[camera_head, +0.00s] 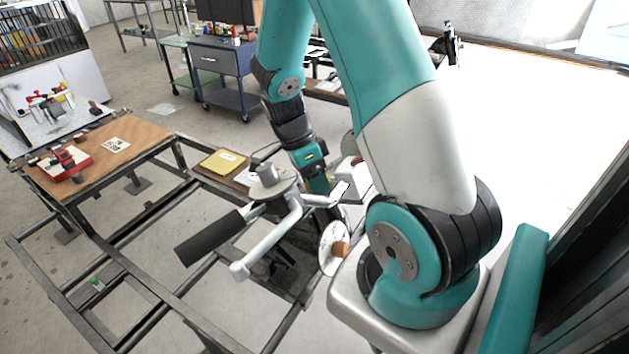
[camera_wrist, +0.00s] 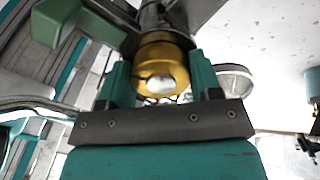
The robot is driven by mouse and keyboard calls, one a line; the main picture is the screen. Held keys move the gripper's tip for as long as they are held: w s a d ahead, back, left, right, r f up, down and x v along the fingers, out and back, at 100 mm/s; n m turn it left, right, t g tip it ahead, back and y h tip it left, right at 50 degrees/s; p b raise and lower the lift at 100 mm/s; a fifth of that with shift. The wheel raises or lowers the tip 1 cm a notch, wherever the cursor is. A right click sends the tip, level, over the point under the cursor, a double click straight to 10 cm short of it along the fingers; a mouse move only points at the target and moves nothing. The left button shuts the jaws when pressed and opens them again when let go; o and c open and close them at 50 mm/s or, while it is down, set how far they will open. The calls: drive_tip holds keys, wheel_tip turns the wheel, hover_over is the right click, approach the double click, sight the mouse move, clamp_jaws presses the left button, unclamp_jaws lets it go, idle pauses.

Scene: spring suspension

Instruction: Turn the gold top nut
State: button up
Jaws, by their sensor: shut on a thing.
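The gold top nut (camera_wrist: 163,62) shows in the middle of the wrist view, round and shiny with a pale rounded end at its centre. My gripper (camera_wrist: 160,80) has its two teal fingers on either side of the nut and is shut on it. A dark cylindrical part (camera_wrist: 160,15) continues behind the nut. In the head view my teal arm reaches down behind the grey metal assembly with a black grip (camera_head: 212,238). The gripper's fingertips and the nut are hidden there.
A steel frame (camera_head: 150,310) stands around the work area. A wooden-topped table (camera_head: 110,150) with a red tool (camera_head: 70,160) is at the left. A dark blue cart (camera_head: 222,65) stands behind. In the wrist view, a pale round part (camera_wrist: 235,80) is close to the right finger.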

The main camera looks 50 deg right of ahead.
drive_tip(key=shift+s, duration=0.1)
drive_tip(key=o, duration=0.9)
drive_tip(key=v, duration=1.7)
drive_tip(key=shift+d+r+b, duration=0.1)
drive_tip(key=shift+r+b, duration=0.1)
drive_tip(key=shift+b, duration=0.15)
